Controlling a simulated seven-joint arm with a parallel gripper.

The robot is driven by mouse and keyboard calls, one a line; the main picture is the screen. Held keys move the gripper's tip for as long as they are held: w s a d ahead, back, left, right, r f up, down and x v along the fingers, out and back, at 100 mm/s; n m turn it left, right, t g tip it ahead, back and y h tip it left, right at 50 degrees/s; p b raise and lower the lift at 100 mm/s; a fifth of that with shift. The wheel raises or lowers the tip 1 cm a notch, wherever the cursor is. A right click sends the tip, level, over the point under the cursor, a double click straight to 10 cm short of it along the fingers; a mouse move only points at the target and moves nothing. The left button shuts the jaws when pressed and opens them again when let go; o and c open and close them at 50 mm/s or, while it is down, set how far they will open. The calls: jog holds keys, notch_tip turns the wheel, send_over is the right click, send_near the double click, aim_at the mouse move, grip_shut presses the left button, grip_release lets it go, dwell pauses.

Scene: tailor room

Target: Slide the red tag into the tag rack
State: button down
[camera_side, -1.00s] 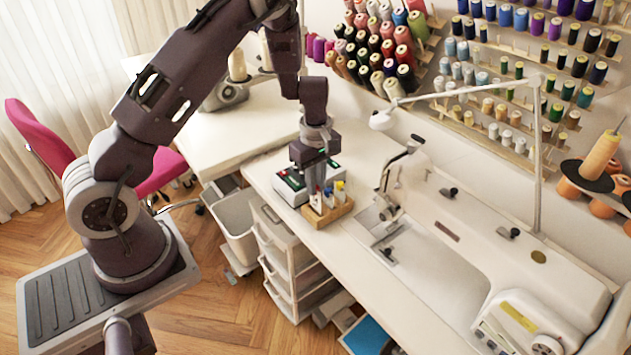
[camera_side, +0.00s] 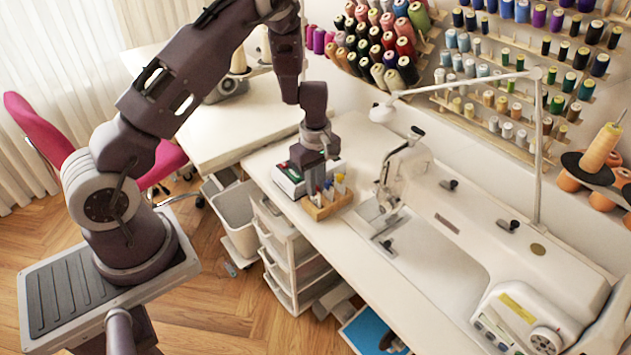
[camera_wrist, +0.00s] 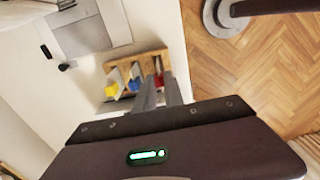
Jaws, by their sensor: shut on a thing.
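The tag rack (camera_side: 330,209) is a small wooden block on the white table in the side view, and it also shows in the wrist view (camera_wrist: 150,56). A yellow tag (camera_wrist: 112,90) and a blue tag (camera_wrist: 135,84) stand in it. My gripper (camera_side: 313,192) points down at the rack's left end in the side view. In the wrist view its fingers (camera_wrist: 160,88) are shut on the red tag (camera_wrist: 158,79), in line with the blue and yellow tags. The fingers hide much of the red tag. I cannot tell how deep its lower end sits in the rack.
A dark-topped box with red and green marks (camera_side: 289,180) stands close behind the rack. The white sewing machine (camera_side: 480,245) is to the right, with a lamp arm (camera_side: 538,150) over it. The table front (camera_side: 375,290) is clear.

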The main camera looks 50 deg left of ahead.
jog(key=c, duration=1.3)
grip_release()
jog(key=shift+c, duration=0.2)
jog(key=shift+r, duration=0.15)
notch_tip(320, 180, up, 7)
jog(key=shift+f, duration=0.1)
